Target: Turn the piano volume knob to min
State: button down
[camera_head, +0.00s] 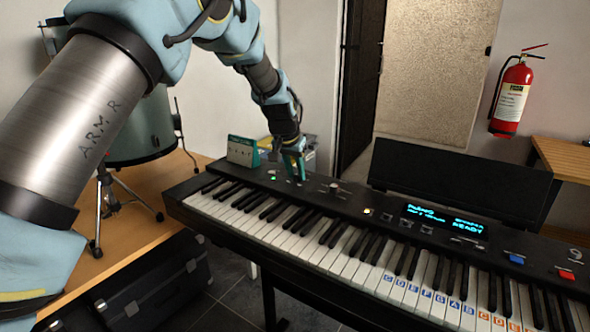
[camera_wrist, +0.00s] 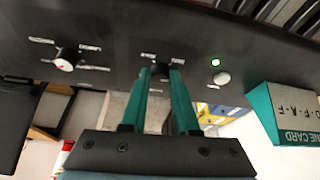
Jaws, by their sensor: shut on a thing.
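The black electric piano (camera_head: 375,225) runs across the head view, and its control panel (camera_wrist: 120,40) shows in the wrist view. My gripper (camera_head: 299,180) reaches down to the left part of that panel. In the wrist view, my gripper's (camera_wrist: 161,69) two teal fingers are shut on a small dark knob (camera_wrist: 160,70), one finger on each side. Small white labels sit either side of this knob, too blurred to read. The fingers partly hide the knob, and I cannot make out its pointer.
Another knob (camera_wrist: 66,60), with a red mark, is left of my fingers in the wrist view. A round button (camera_wrist: 222,78) with a green light is to the right. A green-and-white card stand (camera_head: 243,151) is beside my gripper. A drum (camera_head: 140,130) stands at left.

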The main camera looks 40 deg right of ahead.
jog(key=n, duration=0.1)
jog(key=n+t+p, duration=0.1)
jog(key=n, duration=0.1)
jog(key=shift+s+d+r+n+y+p, duration=0.15)
jog(key=shift+s+n+y+p, duration=0.1)
jog(key=shift+n+y+p, duration=0.05)
jog(key=shift+d+n+t+y+p, duration=0.1)
jog(key=shift+n+t+y+p, duration=0.55)
jog(key=shift+n, duration=1.35)
jog(key=c, duration=0.7)
grip_release()
jog(key=b+v, duration=0.2)
jog(key=v, duration=0.8)
jog(key=shift+s+r, duration=0.15)
jog(key=shift+r, duration=0.1)
